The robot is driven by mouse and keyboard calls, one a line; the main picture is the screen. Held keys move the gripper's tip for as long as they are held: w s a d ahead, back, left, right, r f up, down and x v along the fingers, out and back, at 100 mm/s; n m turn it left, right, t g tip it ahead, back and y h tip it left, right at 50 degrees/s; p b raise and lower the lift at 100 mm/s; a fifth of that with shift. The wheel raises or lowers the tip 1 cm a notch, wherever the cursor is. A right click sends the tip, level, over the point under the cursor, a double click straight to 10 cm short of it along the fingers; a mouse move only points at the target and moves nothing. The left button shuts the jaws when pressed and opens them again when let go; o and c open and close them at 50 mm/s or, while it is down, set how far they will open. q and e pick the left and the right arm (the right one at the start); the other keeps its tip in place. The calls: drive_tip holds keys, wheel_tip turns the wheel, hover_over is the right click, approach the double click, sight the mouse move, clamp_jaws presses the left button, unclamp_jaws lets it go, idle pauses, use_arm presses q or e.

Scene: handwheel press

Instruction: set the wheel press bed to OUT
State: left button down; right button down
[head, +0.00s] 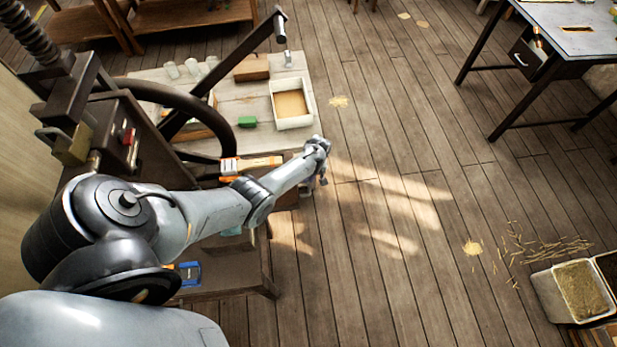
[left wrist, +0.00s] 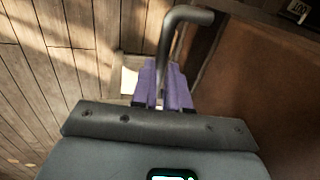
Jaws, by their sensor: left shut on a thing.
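The press stands at the left of the head view, with its threaded screw (head: 28,32), dark handwheel (head: 185,97) and a red button (head: 128,136). My left gripper (head: 322,178) reaches past the press's right side, low over the floor edge. In the left wrist view its purple fingers (left wrist: 165,85) are shut on a grey bent bar handle (left wrist: 186,17), which rises from between them and bends right. A brown slab (left wrist: 265,85) lies beside the handle; I cannot tell if it is the bed. A small marked plate (left wrist: 297,9) is cut off and unclear. My right gripper is not in view.
A pale workbench (head: 245,108) behind the press holds a white tray (head: 293,104), a green block (head: 247,121) and wooden pieces. My arm hides part of the press. The wooden floor (head: 390,200) to the right is mostly clear. A bin (head: 545,291) stands lower right.

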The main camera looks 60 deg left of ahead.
use_arm(q)
drive_tip(key=c, duration=1.6)
unclamp_jaws()
drive_tip(key=shift+w, duration=0.1)
drive_tip(key=o, duration=0.5)
drive_tip(key=shift+w+d, duration=0.15)
drive_tip(key=shift+w, duration=0.05)
drive_tip(key=shift+s, duration=0.1)
drive_tip(key=shift+w+d+r+p, duration=0.1)
drive_tip(key=shift+w+r+p, duration=0.25)
drive_tip(key=shift+r, duration=1.4)
drive_tip(key=shift+w+d+r+p, duration=0.1)
drive_tip(key=shift+w+r+p, duration=0.3)
drive_tip(key=shift+r, duration=1.4)
drive_tip(key=shift+w+d+r+p, duration=0.15)
drive_tip(key=shift+r+p, duration=0.35)
drive_tip(key=shift+r, duration=1.25)
